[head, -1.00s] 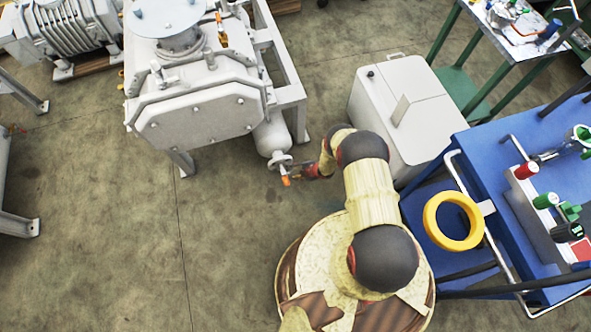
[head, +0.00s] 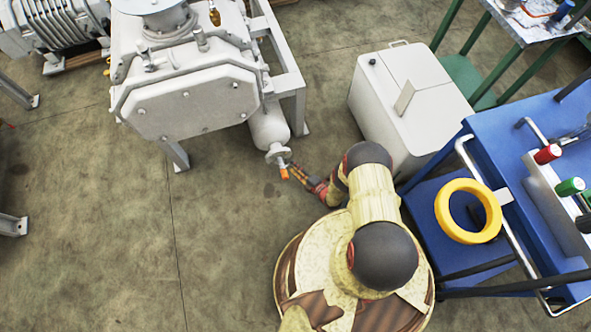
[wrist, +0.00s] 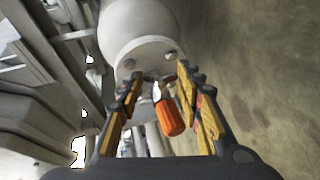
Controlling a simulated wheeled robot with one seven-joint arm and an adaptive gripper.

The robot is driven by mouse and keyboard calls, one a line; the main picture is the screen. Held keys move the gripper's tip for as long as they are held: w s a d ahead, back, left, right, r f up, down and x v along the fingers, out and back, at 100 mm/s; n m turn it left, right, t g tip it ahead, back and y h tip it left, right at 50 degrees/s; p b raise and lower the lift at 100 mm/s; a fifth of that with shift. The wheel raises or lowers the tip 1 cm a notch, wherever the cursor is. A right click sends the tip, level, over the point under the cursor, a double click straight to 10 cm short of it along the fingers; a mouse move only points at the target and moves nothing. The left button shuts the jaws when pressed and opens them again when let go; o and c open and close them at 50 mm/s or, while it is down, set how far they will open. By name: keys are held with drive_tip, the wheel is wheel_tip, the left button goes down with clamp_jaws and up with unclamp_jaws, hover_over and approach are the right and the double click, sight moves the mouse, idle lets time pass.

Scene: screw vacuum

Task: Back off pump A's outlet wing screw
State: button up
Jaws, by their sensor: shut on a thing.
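Pump A, a grey-white pump (head: 200,85), stands at upper left in the head view. Its cylindrical outlet pot (head: 268,127) ends in a small flange (head: 277,154), which also shows in the wrist view (wrist: 150,52). My gripper (wrist: 159,77) is at this flange with its yellow-and-black fingers on either side of the small outlet fitting, shut on the wing screw. The screw is mostly hidden by the fingertips.
A white cabinet (head: 405,90) stands right of the pump. A blue cart (head: 480,140) with a yellow ring (head: 443,215) is at the right, close to my arm. A green-legged table (head: 530,25) stands behind. The floor (head: 120,240) left of my base is clear.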

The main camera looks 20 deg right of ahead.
drive_tip(key=shift+s+a+f+t+b, duration=0.1)
drive_tip(key=shift+a+f+t+b, duration=0.1)
drive_tip(key=shift+t+b, duration=0.15)
idle(0.3)
drive_tip(key=o, duration=0.9)
drive_tip(key=shift+r, duration=0.1)
drive_tip(key=shift+d, duration=0.1)
drive_tip(key=v, duration=1.2)
drive_tip(key=shift+c, duration=0.5)
